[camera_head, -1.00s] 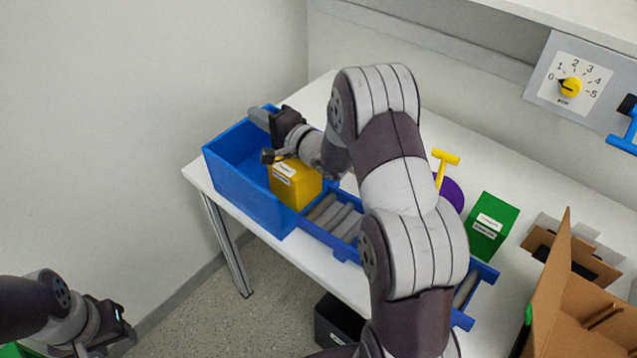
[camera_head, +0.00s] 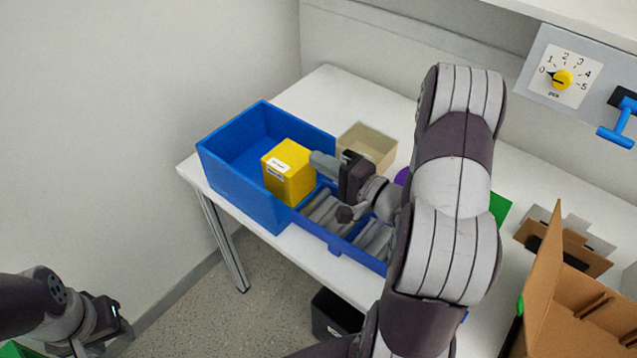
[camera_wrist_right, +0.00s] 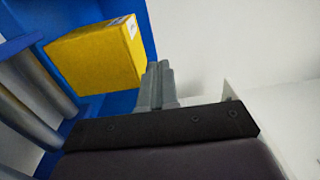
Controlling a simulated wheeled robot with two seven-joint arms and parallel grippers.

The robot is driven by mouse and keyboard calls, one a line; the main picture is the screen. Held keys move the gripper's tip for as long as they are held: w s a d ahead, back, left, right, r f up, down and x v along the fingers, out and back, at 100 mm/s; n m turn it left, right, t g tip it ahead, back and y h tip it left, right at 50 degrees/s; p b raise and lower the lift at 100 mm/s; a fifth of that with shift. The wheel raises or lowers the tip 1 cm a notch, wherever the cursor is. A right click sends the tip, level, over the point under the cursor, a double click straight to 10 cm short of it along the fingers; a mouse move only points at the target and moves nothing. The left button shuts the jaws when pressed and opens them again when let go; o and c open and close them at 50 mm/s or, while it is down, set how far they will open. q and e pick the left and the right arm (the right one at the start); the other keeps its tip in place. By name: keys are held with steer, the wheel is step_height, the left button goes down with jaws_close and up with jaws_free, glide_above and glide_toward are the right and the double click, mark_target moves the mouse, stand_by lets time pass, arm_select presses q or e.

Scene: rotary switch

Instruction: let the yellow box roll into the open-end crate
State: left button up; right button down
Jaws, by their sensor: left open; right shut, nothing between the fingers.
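The yellow box (camera_head: 288,175) sits at the open end of the blue crate (camera_head: 238,188), where the roller track (camera_head: 325,212) meets it. I cannot tell whether it lies wholly inside. My right gripper (camera_head: 318,162) is shut and empty, at the track side of the box, close to its right face. In the right wrist view the closed fingers (camera_wrist_right: 157,84) are beside the yellow box (camera_wrist_right: 98,58), with a blue crate wall behind; contact is unclear. My left gripper (camera_head: 118,325) is open and empty at the lower left, away from the table.
A beige bin (camera_head: 368,145) stands behind the track. A cardboard box (camera_head: 575,310) is at the right. My right arm hides part of the track.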

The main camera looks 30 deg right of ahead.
mark_target(307, 176)
step_height(307, 176, down, 7)
steer(key=shift+w+r+b, duration=0.1)
steer(key=shift+w+b, duration=0.05)
steer(key=shift+b, duration=0.5)
steer(key=shift+f, duration=0.2)
steer(key=shift+w+a, duration=0.2)
steer(key=shift+w, duration=0.3)
steer(key=shift+w+r, duration=0.1)
steer(key=p+x, duration=0.1)
steer(key=x, duration=1.2)
steer(key=shift+p, duration=0.35)
steer(key=shift+a, duration=0.1)
